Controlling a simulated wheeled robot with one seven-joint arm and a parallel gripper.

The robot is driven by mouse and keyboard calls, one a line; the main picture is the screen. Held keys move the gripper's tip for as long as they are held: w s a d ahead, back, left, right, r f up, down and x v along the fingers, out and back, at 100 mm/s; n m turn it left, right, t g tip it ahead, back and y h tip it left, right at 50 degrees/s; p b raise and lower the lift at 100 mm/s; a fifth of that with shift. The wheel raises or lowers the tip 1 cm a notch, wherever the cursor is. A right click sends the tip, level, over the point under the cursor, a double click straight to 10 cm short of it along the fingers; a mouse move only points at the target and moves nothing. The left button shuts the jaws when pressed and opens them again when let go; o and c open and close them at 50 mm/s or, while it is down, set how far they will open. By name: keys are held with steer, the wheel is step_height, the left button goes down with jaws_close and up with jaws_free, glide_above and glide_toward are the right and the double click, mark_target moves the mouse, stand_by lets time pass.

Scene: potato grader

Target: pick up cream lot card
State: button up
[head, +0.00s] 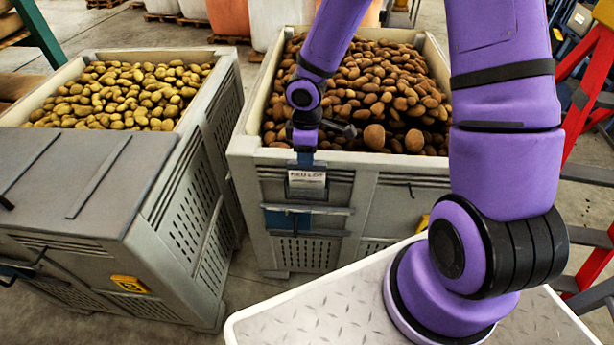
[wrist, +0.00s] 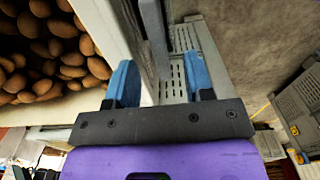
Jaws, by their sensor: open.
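The cream lot card (head: 307,180) is a small pale rectangle with dark print, upright at the front face of the middle crate, just below its rim. My gripper (head: 305,163) points down from above the rim, with its blue fingertips right at the card's top edge. In the wrist view my gripper (wrist: 160,80) shows two blue fingers apart, with the crate wall and a grey upright strip between them. I cannot tell the card apart for sure there, nor whether the fingers touch it.
The middle crate (head: 242,142) holds brown potatoes. A blue holder (head: 286,219) is on its front below the card. A second crate (head: 190,200) with yellowish potatoes stands left, with a gap between. A red ladder (head: 590,90) stands at right.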

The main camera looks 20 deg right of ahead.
glide_above(307, 181)
steer(key=shift+w+f, duration=0.15)
steer(key=shift+f, duration=2.1)
jaws_close()
